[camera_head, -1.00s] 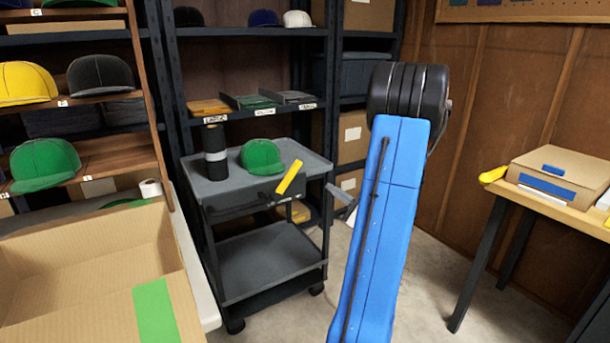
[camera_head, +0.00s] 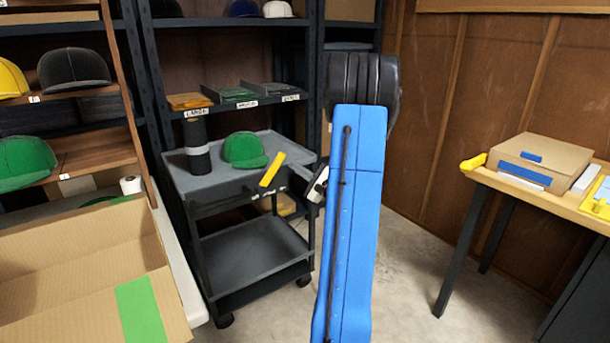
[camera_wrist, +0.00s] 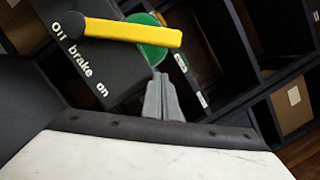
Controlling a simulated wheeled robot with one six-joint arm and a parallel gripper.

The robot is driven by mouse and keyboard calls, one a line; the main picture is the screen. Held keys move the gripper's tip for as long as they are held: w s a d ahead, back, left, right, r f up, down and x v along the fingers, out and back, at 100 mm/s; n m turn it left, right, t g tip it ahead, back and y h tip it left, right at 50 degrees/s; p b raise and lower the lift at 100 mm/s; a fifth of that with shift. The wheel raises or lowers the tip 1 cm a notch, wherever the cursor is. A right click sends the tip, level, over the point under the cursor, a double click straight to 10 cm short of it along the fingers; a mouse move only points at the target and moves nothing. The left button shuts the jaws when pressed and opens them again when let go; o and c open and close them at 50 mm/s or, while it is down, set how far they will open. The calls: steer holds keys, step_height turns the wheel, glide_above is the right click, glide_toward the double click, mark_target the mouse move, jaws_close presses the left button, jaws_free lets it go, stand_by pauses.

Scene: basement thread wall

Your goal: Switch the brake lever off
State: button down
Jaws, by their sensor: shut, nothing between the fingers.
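The yellow brake lever (camera_head: 272,169) stands tilted up and to the right at the front of the grey cart. In the wrist view the lever (camera_wrist: 130,34) runs from a dark pivot at upper left toward the right. The dark panel (camera_wrist: 95,62) beside it reads "Off", "brake", "on", with "Off" nearest the pivot. My gripper (camera_wrist: 159,78) is shut and empty. Its fingertips are below the lever's free part in the wrist view, with a small visible gap. In the head view, my gripper's white and dark body (camera_head: 318,185) is just right of the lever; its fingertips are unclear.
The grey cart (camera_head: 205,182) carries a green cap (camera_head: 243,150) and a dark cylinder (camera_head: 197,146). Shelves stand behind it. An open cardboard box (camera_head: 70,270) is at lower left. A wooden table (camera_head: 545,205) with a box stands right. Floor between cart and table is clear.

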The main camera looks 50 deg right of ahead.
mark_target(284, 159)
steer(key=shift+w+a+r, duration=0.15)
steer(key=shift+a+r, duration=1.05)
steer(key=shift+a, duration=0.05)
steer(key=shift+w+a+r+n+y, duration=0.15)
steer(key=shift+a+r+n+y, duration=0.15)
steer(key=shift+a+r+n, duration=0.5)
steer(key=w+a+r+n+g, duration=0.1)
steer(key=a+r+n+g, duration=0.1)
steer(key=a+r+n, duration=0.2)
steer(key=shift+w+a+n+y, duration=0.4)
steer(key=shift+a+n, duration=0.95)
steer(key=shift+n, duration=0.35)
